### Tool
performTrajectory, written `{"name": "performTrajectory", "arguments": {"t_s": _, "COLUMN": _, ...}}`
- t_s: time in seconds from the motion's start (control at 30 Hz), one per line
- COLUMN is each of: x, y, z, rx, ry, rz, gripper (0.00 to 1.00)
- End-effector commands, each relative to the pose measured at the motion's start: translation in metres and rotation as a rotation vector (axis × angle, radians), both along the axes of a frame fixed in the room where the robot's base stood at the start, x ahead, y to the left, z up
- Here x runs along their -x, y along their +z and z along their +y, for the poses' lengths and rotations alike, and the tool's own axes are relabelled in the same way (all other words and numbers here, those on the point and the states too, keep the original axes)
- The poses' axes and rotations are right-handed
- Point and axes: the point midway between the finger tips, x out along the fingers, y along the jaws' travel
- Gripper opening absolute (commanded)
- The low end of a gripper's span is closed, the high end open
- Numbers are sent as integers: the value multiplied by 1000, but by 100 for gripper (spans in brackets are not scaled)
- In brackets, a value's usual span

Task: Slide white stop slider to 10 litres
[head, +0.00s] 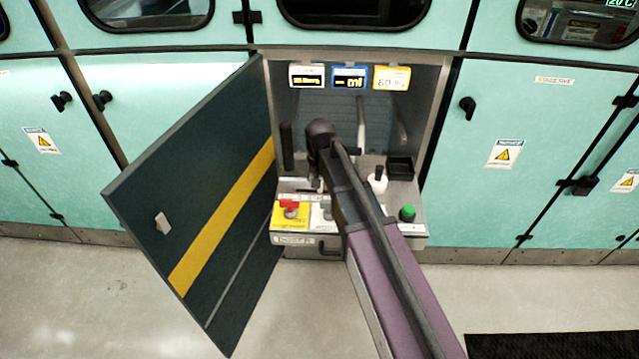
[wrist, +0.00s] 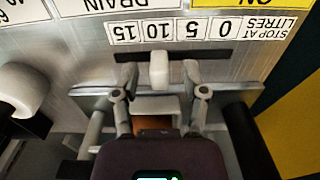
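The white stop slider (wrist: 159,70) shows in the wrist view as a pale knob in a dark horizontal slot (wrist: 215,55). The view is upside down. The "STOP AT LITRES" scale (wrist: 193,29) reads 0, 5, 10, 15 from right to left, and the knob lines up with the 10. My gripper (wrist: 159,75) is open, with one finger on each side of the knob and a visible gap to both. In the head view, my arm hides the slider. The white-framed display (head: 306,76) there seems to read 10 litres, though blurred.
The dark cabinet door (head: 205,190) stands open at the left. A red control (head: 290,206), a green button (head: 407,212) and a white knob (head: 378,180) are on the panel. In the wrist view, a white round knob (wrist: 22,90) is at the left. Blue and yellow displays hang above.

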Motion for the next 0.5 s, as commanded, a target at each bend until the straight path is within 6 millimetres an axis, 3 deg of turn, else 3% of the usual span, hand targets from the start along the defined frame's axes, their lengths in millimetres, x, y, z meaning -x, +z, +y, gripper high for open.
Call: {"name": "performTrajectory", "arguments": {"t_s": 0.5, "x": -1, "y": 0, "z": 10, "rx": 0, "ry": 2, "rz": 0, "gripper": 57}}
